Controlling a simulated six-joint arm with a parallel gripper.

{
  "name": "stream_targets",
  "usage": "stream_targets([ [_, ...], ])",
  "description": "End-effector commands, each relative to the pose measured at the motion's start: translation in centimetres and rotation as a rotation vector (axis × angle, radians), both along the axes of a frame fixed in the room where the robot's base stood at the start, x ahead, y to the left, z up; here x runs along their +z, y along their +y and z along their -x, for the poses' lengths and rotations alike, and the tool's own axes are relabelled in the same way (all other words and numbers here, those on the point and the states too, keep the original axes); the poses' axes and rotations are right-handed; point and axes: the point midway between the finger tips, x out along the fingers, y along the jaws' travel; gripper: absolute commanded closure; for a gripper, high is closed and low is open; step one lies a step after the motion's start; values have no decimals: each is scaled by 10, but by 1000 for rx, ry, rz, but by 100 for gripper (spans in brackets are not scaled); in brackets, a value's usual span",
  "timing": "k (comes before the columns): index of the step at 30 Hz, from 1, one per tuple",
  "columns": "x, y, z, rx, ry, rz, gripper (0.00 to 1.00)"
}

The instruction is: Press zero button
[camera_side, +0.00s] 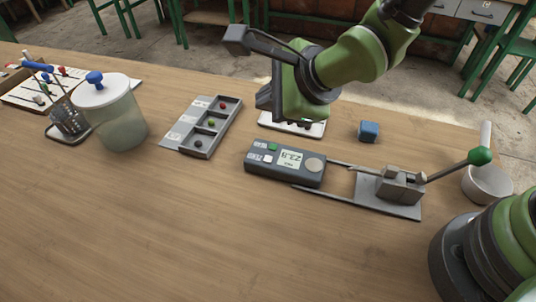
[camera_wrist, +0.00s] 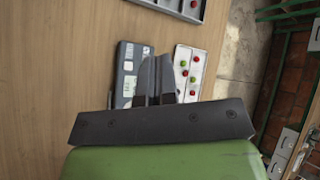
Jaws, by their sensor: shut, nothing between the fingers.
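A dark grey meter (camera_side: 285,163) lies on the wooden table, with a lit display (camera_side: 291,158) and a round pale disc at its right end. The meter also shows in the wrist view (camera_wrist: 124,62), partly hidden by my fingers. My gripper (camera_side: 266,98) is shut and empty, above and behind the meter, over the white tray. In the wrist view its fingertips (camera_wrist: 156,60) show between meter and tray.
The white tray (camera_wrist: 190,58) holds red and green beads. A blue cube (camera_side: 369,131) and a lever press (camera_side: 392,188) are right of the meter. A compartment box (camera_side: 208,127) and lidded jar (camera_side: 118,122) stand left. The front table is clear.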

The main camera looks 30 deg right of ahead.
Motion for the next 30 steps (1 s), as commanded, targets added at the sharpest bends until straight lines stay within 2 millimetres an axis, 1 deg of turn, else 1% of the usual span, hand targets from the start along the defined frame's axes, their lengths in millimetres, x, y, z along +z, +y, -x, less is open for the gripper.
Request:
stream_targets([
  [1,-5,3,0,-10,5,-13,100],
  [3,-8,5,1,-21,10,-26,100],
  [13,-9,6,0,-27,10,-33,100],
  [17,-13,6,0,-26,11,-31,100],
  [20,-21,5,0,-27,13,-29,100],
  [30,-69,5,1,-27,14,-28,100],
])
